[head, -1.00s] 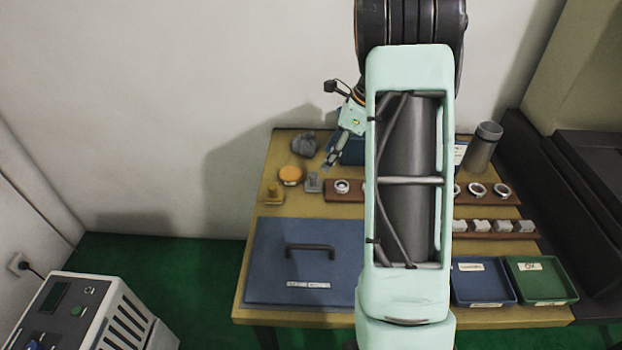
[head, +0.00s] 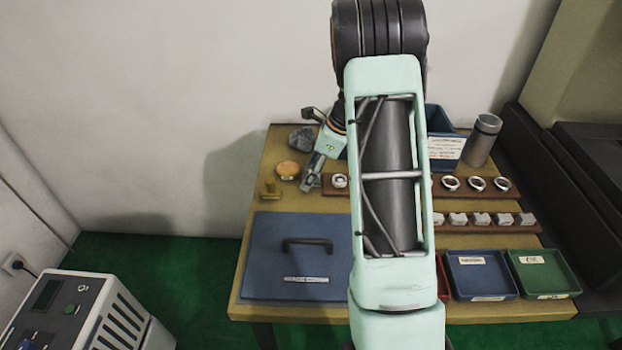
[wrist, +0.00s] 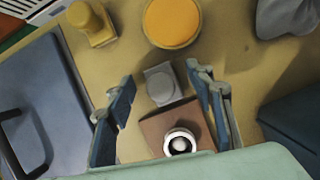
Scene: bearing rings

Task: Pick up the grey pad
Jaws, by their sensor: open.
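The grey pad (wrist: 163,84), a small block with a flat base and a raised rounded part, lies on the yellow-brown table. In the wrist view it sits between the two blue fingers of my gripper (wrist: 160,78), with a gap on each side. My gripper is open and holds nothing. In the head view my gripper (head: 310,184) points down at the pad's place and covers most of the pad. I cannot tell the exact height of the fingertips above the table.
A brown board with a bearing ring (wrist: 180,142) lies close to the pad. Around it are an orange disc (wrist: 172,22), a yellow knobbed block (wrist: 91,22), a crumpled grey thing (wrist: 287,17), a blue bin (head: 440,120) and a blue cover plate (head: 290,262) with a handle.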

